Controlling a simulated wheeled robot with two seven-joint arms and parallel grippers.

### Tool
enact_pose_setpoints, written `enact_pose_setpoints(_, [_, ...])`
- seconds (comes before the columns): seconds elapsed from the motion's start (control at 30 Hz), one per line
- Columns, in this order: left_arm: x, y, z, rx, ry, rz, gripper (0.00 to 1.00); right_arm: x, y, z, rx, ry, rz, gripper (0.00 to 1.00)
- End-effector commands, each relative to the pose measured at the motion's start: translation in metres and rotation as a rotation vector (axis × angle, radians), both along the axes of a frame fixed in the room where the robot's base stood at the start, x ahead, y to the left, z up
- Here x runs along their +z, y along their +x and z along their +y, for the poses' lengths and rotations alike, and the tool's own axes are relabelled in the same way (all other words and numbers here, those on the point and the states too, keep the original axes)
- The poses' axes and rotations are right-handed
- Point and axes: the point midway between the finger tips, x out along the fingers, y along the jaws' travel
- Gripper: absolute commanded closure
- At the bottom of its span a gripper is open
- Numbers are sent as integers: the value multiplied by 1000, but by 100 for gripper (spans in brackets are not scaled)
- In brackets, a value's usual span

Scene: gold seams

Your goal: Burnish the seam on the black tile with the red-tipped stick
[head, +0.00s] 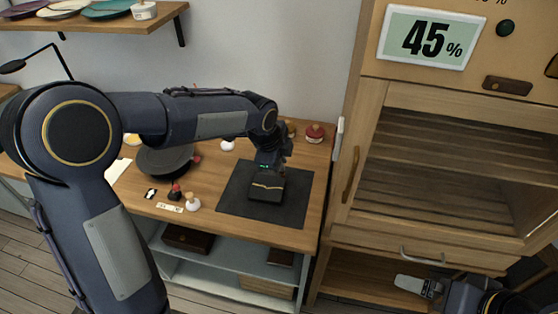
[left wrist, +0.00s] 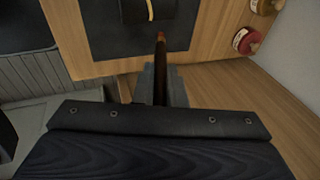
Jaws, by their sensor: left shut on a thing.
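The black tile (head: 266,194) with a gold seam lies on the dark mat (head: 233,202) on the wooden worktop. It also shows at the top of the left wrist view (left wrist: 132,12), where its far part is cut off. My left gripper (head: 272,164) is over the mat, behind the tile in the head view. In the left wrist view my left gripper (left wrist: 160,75) is shut on the dark red-tipped stick (left wrist: 160,55). The red tip points at the tile and appears just short of its edge; contact cannot be told. My right gripper (head: 415,285) is low at the right, its jaws unclear.
A dark round plate (head: 165,161), small stoppered bottles (head: 192,202) and a label card (head: 169,207) stand left of the mat. A red-lidded jar (head: 315,132) is at the back. A wooden cabinet (head: 355,110) with a 45% display (head: 428,38) rises right of the worktop.

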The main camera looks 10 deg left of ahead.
Motion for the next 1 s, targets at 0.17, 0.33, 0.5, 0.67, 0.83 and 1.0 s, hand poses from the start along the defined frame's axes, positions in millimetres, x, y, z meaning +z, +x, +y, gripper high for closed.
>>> enact_pose_setpoints(0.17, [10,0,-2,0,0,-1,100,8,0,0,0,0,0,0])
enact_pose_setpoints(0.33, [18,-1,-3,0,1,0,100,13,0,0,0,0,0,0])
enact_pose_setpoints(0.5, [25,-1,-4,3,1,0,100,18,0,0,0,0,0,0])
enact_pose_setpoints(0.67, [27,-2,-5,3,1,0,100,19,0,0,0,0,0,0])
enact_pose_setpoints(0.83, [26,-2,-5,3,1,0,100,19,0,0,0,0,0,0])
enact_pose_setpoints(1.0, [25,-2,-8,-3,0,1,100,17,0,0,0,0,0,0])
